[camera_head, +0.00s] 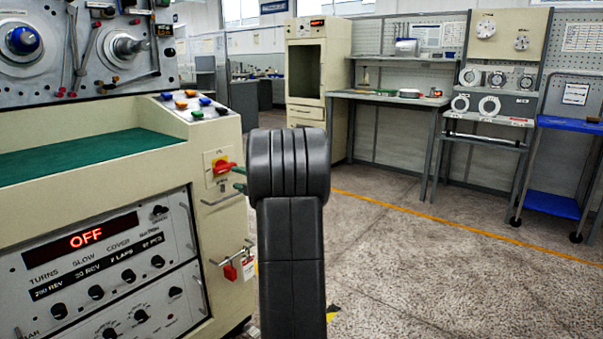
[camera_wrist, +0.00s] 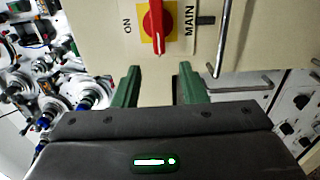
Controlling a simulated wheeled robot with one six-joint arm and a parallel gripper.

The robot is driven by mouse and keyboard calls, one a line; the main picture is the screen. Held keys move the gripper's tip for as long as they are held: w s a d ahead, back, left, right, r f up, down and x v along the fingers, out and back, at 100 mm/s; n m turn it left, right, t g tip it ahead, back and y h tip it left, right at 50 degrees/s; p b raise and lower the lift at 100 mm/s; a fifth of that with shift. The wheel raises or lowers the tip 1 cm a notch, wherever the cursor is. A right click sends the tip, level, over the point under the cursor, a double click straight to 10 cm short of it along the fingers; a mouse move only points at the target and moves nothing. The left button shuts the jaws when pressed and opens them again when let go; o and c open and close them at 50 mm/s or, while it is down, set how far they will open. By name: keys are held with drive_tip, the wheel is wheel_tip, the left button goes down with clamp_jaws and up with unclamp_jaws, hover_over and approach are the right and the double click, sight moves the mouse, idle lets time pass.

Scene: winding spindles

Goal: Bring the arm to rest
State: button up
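My gripper is open and empty. In the wrist view its two green fingers (camera_wrist: 160,72) stand apart with a clear gap between them. In the head view my dark arm hides most of it, and only bits of green finger (camera_head: 240,180) show at the arm's left. Just beyond the fingertips is the red main switch (camera_head: 222,167) on its yellow plate; it also shows in the wrist view (camera_wrist: 155,25). In the head view its handle lies roughly level. The fingers look apart from the handle.
The winding machine (camera_head: 210,135) fills the left side; its display (camera_head: 86,240) reads OFF. A bar handle and a red padlock (camera_head: 229,272) are below the switch. Workbenches (camera_head: 385,97) and a blue cart (camera_head: 552,205) stand at the back right. The floor on the right is clear.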

sight(220, 171)
drive_tip(key=x, duration=0.8)
drive_tip(key=shift+a+r+b, duration=0.1)
drive_tip(key=shift+r+b, duration=0.1)
drive_tip(key=shift+b, duration=0.2)
drive_tip(key=shift+r+m+p, duration=0.4)
drive_tip(key=shift+m+p, duration=0.6)
drive_tip(key=shift+p, duration=0.1)
drive_tip(key=shift+w+d+r+m+p, duration=0.1)
drive_tip(key=shift+d+m+p, duration=0.1)
drive_tip(key=shift+m+p, duration=1.05)
drive_tip(key=shift+m, duration=0.25)
